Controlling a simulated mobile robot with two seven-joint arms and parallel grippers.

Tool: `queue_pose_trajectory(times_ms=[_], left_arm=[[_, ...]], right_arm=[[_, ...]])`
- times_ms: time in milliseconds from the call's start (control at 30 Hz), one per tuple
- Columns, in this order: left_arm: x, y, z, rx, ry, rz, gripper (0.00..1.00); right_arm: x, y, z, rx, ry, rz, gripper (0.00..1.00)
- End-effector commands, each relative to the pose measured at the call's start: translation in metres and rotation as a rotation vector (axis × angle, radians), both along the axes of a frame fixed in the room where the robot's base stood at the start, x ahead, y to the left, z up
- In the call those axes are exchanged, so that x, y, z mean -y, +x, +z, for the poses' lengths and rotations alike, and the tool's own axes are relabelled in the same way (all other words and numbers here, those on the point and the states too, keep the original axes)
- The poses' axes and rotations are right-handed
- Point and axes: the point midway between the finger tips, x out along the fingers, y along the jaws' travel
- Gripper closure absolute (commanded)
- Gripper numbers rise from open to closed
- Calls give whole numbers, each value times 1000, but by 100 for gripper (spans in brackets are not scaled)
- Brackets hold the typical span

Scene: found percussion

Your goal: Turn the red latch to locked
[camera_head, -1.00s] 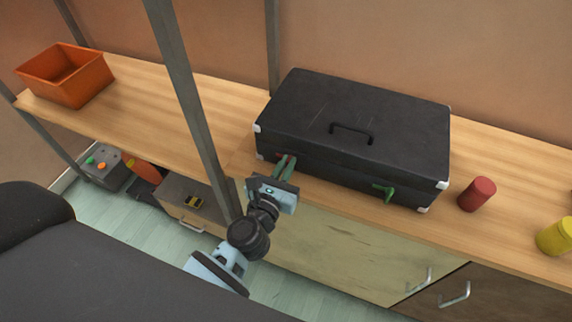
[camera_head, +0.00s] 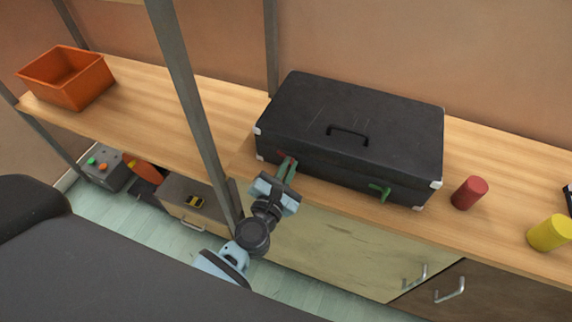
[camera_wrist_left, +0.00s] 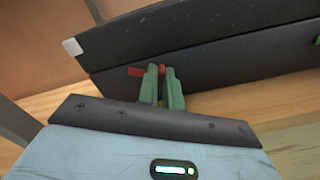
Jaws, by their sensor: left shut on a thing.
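A black case (camera_head: 350,125) with pale corner caps and a dark handle on its lid lies closed on the wooden shelf. The red latch (camera_wrist_left: 136,72) is on the left part of its front face; in the wrist view its red arm points left, roughly level. My left gripper (camera_head: 288,168) is at the front of the case with its green fingers (camera_wrist_left: 162,85) shut on the red latch, which they partly hide. A green latch (camera_head: 379,191) sits on the right part of the front face. My right gripper is not in view.
An orange bin (camera_head: 67,78) is at the far left of the shelf. A grey metal post (camera_head: 187,100) rises left of my left arm.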

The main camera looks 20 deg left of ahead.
Motion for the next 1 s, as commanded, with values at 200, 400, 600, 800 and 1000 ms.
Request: queue_pose_trajectory(times_ms=[200, 400, 600, 800, 1000], left_arm=[[2, 0, 1, 9, 208, 0, 100], [3, 0, -1, 14, 397, 1, 100], [5, 0, -3, 21, 587, 1, 100], [6, 0, -5, 26, 765, 0, 100], [6, 0, -7, 31, 912, -1, 100]], right_arm=[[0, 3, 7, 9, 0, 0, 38], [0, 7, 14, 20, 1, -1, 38], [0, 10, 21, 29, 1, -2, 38], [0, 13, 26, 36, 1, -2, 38], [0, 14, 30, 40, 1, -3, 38]])
